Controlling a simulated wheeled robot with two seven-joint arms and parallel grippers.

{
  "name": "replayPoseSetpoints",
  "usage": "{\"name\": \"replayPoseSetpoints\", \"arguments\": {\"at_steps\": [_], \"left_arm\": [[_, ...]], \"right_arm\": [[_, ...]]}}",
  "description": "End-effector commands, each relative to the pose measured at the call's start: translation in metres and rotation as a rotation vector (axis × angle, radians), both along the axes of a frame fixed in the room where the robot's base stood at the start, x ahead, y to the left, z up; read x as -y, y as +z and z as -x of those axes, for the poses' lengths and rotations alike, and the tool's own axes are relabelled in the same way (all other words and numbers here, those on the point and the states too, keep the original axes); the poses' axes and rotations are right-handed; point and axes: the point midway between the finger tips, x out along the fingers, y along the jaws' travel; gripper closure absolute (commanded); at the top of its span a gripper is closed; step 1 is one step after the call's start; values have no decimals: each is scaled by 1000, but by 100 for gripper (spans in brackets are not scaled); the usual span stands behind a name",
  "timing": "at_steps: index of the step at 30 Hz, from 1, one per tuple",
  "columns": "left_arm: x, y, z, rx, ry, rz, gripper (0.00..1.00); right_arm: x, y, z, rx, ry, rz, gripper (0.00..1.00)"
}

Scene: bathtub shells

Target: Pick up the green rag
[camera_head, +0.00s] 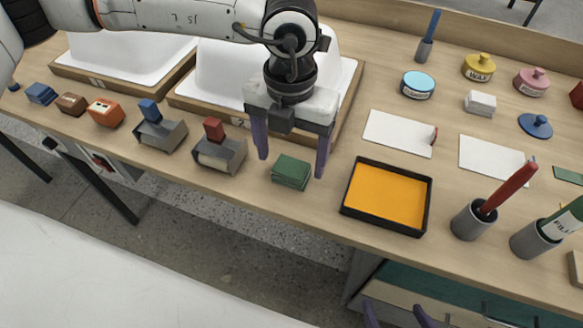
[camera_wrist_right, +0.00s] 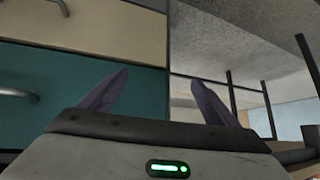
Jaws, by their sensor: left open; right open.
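The green rag (camera_head: 291,171) is a small folded stack lying on the workbench (camera_head: 330,217) near its front edge, in the head view. My left gripper (camera_head: 291,168) is open above the rag, with one purple finger on each side of it. The fingers appear apart from the rag; their exact height above the bench is hard to tell. My right gripper (camera_head: 398,318) is low at the bottom edge of the head view, below the bench front. It also shows in the right wrist view (camera_wrist_right: 158,92), open and empty, facing drawer fronts.
An orange tray (camera_head: 347,211) with a black rim lies right of the rag. A grey tool with a red handle (camera_head: 219,150) lies to its left. White tub shells (camera_head: 215,80) stand behind. Grey cups (camera_head: 468,224) holding tools stand at the right.

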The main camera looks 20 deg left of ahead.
Motion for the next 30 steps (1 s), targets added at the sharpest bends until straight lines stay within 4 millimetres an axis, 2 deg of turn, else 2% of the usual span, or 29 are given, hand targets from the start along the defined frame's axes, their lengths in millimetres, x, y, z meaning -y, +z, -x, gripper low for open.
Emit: {"name": "replayPoseSetpoints", "arguments": {"at_steps": [6, 15, 17, 23, 30], "left_arm": [[0, -31, -2, -3, 0, 0, 25], [0, -37, -2, 0, 0, 1, 25], [0, -37, -2, -1, 0, 1, 33], [0, -36, -2, -1, 0, 1, 67], [0, -35, -2, 0, 0, 1, 70]], "right_arm": [[0, 6, -5, 10, -1, -1, 17], [2, 6, -7, 15, -5, 0, 17], [2, 6, -7, 15, -5, 0, 17], [2, 6, -7, 14, -4, 1, 17], [3, 5, -5, 11, -4, 2, 17]]}}
